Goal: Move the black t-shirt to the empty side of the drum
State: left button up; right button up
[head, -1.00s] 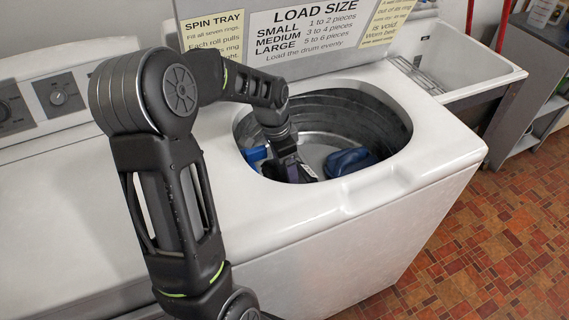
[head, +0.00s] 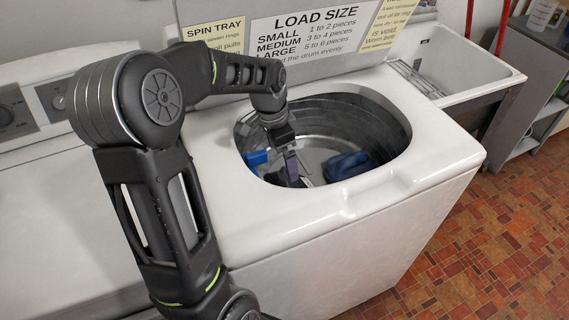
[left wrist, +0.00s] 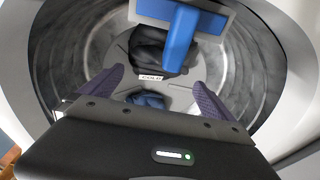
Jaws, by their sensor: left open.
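In the left wrist view, a black t-shirt (left wrist: 147,47) lies crumpled on the drum floor, partly covered by a blue T-shaped object (left wrist: 181,38). The drum (head: 322,112) is a round grey metal tub. My left gripper (head: 293,170) reaches down into its left part. In the left wrist view its purple fingers are spread wide (left wrist: 158,78), with nothing held between them. My right gripper is not in view.
A dark blue cloth (head: 347,165) lies at the right of the drum floor; it also shows in the left wrist view (left wrist: 148,99). The blue object (head: 256,158) is by the drum's left wall. The washer rim (head: 235,180) surrounds the opening. The raised lid (head: 300,58) stands behind.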

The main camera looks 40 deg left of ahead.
pick_arm(q)
notch_tip(320, 180, up, 8)
jog(key=s, duration=0.1)
jog(key=shift+a+f, duration=0.15)
jog(key=shift+a, duration=0.1)
dwell(0.7)
